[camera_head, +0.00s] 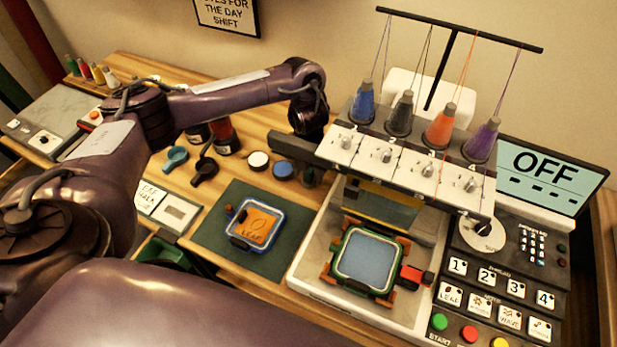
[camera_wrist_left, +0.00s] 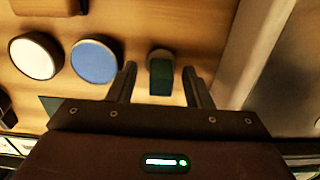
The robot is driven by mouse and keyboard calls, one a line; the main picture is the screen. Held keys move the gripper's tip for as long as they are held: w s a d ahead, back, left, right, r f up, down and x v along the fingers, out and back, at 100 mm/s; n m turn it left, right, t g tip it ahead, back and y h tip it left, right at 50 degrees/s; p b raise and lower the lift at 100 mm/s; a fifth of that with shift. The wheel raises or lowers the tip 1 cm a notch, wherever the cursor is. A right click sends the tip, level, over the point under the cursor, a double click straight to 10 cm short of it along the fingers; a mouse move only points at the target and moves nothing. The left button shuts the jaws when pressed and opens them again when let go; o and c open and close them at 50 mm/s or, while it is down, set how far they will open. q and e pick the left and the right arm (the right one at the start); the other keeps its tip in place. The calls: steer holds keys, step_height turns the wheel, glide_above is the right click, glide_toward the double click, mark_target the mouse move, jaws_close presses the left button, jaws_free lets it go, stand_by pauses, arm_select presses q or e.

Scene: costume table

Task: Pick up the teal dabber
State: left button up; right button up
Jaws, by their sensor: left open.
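The teal dabber (camera_wrist_left: 160,78), a small dark teal block with a greyish top, shows in the left wrist view on the wooden table. It is between the two fingers of my open left gripper (camera_wrist_left: 160,69), with a gap on each side, so it is not held. In the head view my left gripper (camera_head: 312,178) is low over the table beside the stitching machine, to the right of the blue round pad. I cannot make out the dabber there; the gripper seems to hide it. My right gripper is not in view.
A white round pad (camera_head: 258,160) and a blue round pad (camera_head: 283,170) lie left of the gripper. The embroidery machine (camera_head: 335,262) with thread cones stands close on the right. A hooped orange patch (camera_head: 257,226) lies on a dark mat (camera_head: 215,237) in front.

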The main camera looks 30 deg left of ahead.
mark_target(309, 170)
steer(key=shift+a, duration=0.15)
arm_select(q)
steer(key=c, duration=0.4)
jaws_close()
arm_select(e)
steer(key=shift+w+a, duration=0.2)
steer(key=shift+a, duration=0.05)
arm_select(q)
steer(key=shift+r, duration=0.1)
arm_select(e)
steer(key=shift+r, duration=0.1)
